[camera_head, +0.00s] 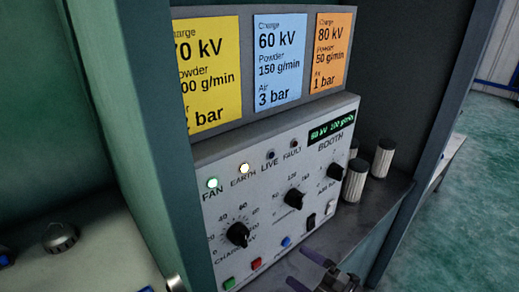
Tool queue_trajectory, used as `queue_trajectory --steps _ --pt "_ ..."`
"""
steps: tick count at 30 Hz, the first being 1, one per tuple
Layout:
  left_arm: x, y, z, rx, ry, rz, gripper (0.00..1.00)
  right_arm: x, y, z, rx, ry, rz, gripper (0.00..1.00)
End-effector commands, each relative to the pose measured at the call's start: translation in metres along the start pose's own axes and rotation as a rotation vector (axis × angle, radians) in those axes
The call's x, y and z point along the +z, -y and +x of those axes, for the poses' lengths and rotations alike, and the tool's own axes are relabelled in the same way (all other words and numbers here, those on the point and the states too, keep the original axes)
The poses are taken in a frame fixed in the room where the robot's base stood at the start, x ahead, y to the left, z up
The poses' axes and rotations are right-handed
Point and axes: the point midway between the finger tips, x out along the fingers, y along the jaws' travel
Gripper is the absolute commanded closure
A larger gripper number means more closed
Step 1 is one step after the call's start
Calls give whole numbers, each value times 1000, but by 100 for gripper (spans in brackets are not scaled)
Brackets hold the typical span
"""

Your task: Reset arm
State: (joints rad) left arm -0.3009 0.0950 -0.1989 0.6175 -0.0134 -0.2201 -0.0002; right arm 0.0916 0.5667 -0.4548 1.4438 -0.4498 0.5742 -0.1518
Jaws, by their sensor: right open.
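My right gripper (305,270) shows at the bottom edge, right of centre. Its two purple-grey fingers are apart with nothing seen between them, and most of its body is cut off by the picture's edge. It is in front of the lower part of the white booth control panel (265,185), near the push buttons. I cannot tell whether it touches the panel. My left gripper is not seen.
Yellow, blue and orange cards (280,60) stand above the panel. The panel has knobs, lit FAN and EARTH lamps and a green display (331,128). Green posts (150,130) frame the bay.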

Motion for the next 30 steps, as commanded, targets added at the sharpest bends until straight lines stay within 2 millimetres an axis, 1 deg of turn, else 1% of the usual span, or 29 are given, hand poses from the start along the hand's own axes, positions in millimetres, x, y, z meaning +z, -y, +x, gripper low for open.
queue_trajectory --steps 1,2,3,5,6,7,8,9,10,11,12,14,15,18,21,30 --pt "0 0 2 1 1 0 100 28 32 -13 -12 155 124 5" --pt "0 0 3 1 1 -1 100 46 55 -25 -22 263 207 5" --pt "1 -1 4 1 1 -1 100 65 87 -45 -40 410 320 5" --pt "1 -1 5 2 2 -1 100 84 137 -79 -73 614 475 5" --pt "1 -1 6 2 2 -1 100 90 170 -103 -98 742 573 5" --pt "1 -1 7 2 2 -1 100 90 195 -122 -120 834 642 5" --pt "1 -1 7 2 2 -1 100 88 219 -142 -143 926 709 5" --pt "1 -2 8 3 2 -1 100 81 251 -168 -176 1043 797 5" --pt "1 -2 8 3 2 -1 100 73 273 -188 -201 1128 859 5" --pt "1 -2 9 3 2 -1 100 63 293 -206 -227 1206 917 5" --pt "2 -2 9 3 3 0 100 48 318 -230 -262 1306 987 5" --pt "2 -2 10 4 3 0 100 23 347 -260 -311 1433 1077 5" --pt "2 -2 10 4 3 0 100 8 362 -276 -340 1503 1123 5" --pt "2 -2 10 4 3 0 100 -23 385 -303 -394 1624 1204 5" --pt "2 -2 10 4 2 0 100 -36 394 -314 -416 1675 1237 5" --pt "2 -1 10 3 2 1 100 -37 394 -315 -418 1679 1238 5"
